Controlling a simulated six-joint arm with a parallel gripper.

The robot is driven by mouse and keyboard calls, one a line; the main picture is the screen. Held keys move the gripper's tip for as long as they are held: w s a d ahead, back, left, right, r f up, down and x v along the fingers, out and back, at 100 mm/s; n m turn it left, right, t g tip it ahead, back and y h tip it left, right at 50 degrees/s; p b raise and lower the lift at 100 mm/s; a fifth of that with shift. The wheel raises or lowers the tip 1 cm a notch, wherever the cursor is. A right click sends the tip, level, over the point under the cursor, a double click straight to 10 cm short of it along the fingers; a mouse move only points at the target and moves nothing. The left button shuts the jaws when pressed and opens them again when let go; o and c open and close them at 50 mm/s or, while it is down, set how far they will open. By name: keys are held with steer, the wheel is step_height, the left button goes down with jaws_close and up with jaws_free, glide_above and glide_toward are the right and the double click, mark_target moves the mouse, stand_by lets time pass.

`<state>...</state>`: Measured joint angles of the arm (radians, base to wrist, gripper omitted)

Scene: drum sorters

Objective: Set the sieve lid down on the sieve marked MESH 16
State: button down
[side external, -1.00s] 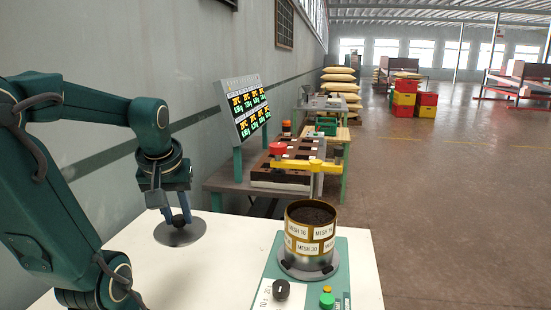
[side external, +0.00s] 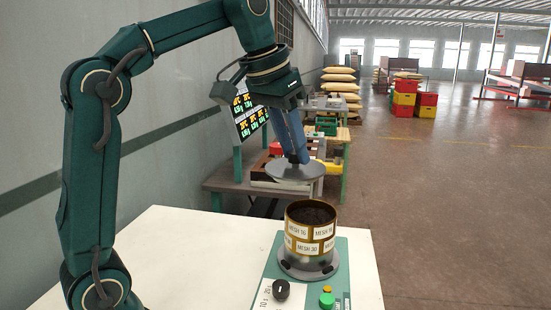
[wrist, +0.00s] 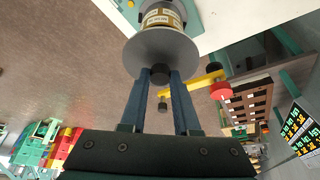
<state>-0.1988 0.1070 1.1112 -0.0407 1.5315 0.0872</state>
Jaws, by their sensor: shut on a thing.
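My gripper (side external: 296,158) is shut on the sieve lid (side external: 280,173), a flat grey disc, by its dark knob. The lid hangs roughly level in the air, apart from the sieves. In the wrist view, my gripper (wrist: 160,76) holds the lid (wrist: 150,52) by the knob. The sieve marked MESH 16 (side external: 297,230) is the top brass ring of a stack, open with dark material inside. The lid is above it and a little left in the side view. In the wrist view the lid partly hides the stack (wrist: 162,17).
The stack stands on a grey round base of a green shaker (side external: 340,262) with a black knob (side external: 281,290) and green button (side external: 326,300). The white table (side external: 180,250) is clear left of it. A bench with a display board (side external: 247,118) stands behind.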

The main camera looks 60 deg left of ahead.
mark_target(311, 162)
steer(key=w, duration=0.1)
steer(key=w+r, duration=0.1)
steer(key=w, duration=0.1)
steer(key=shift+a, duration=0.2)
steer(key=shift+w+f+n, duration=0.3)
steer(key=shift+w+f, duration=0.1)
steer(key=shift+w, duration=0.35)
steer(key=shift+f, duration=4.9)
steer(key=shift+f, duration=0.1)
steer(key=c, duration=0.6)
jaws_free()
steer(key=shift+c, duration=0.2)
